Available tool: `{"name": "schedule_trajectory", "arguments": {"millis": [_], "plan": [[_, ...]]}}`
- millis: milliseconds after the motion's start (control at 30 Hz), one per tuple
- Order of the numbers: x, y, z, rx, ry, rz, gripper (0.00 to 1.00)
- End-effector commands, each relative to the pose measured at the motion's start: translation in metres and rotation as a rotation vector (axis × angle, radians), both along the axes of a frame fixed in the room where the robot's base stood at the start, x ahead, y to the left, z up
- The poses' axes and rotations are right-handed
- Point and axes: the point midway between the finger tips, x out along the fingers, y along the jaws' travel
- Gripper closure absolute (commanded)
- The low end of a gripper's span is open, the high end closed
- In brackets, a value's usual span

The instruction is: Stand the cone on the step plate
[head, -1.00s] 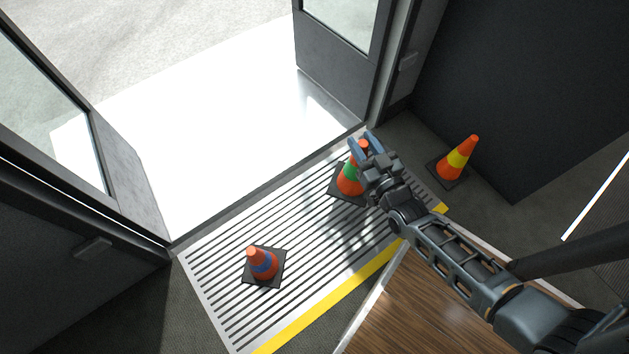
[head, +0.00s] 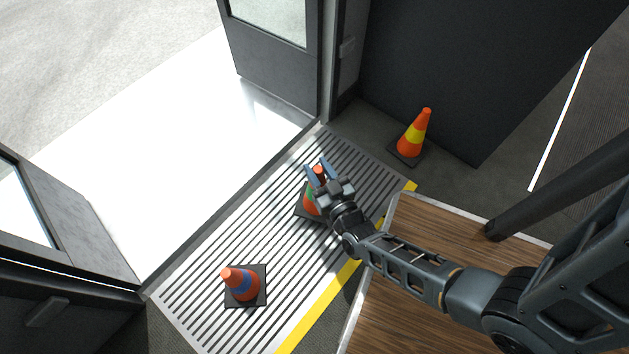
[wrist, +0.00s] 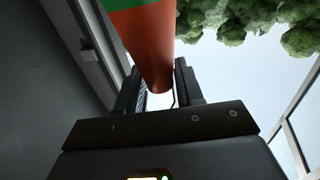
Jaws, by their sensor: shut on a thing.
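An orange cone with a green band (head: 309,203) and a dark square base is upright over the ribbed step plate (head: 200,298), toward its far right part. My gripper (head: 317,171) is shut on this cone near its top. The wrist view shows the cone's orange body (wrist: 152,45) between the two fingers, with the green band at the upper edge. My gripper and wrist cover part of the cone and base in the head view. I cannot tell whether the base touches the plate.
An orange cone with a blue band (head: 242,285) stands on the plate at the near left. A yellow-banded cone (head: 413,135) stands on dark floor beside the dark wall. The doorway (head: 170,160) is open. A wood-topped surface (head: 420,290) lies under my arm. The plate's middle is clear.

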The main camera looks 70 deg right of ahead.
Motion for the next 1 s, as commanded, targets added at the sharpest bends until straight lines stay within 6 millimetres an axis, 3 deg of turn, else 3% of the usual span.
{"name": "schedule_trajectory", "arguments": {"millis": [200, 467, 833, 867, 1000], "plan": [[0.007, 0.005, -0.010, -0.001, 0.000, -0.001, 1.00], [0.007, 0.006, -0.044, -0.001, -0.001, 0.000, 1.00], [0.006, 0.005, -0.046, -0.001, -0.001, 0.000, 1.00], [0.006, 0.005, -0.047, 0.001, 0.001, 0.000, 0.63], [0.006, 0.005, -0.047, 0.001, 0.001, 0.000, 0.49]]}}
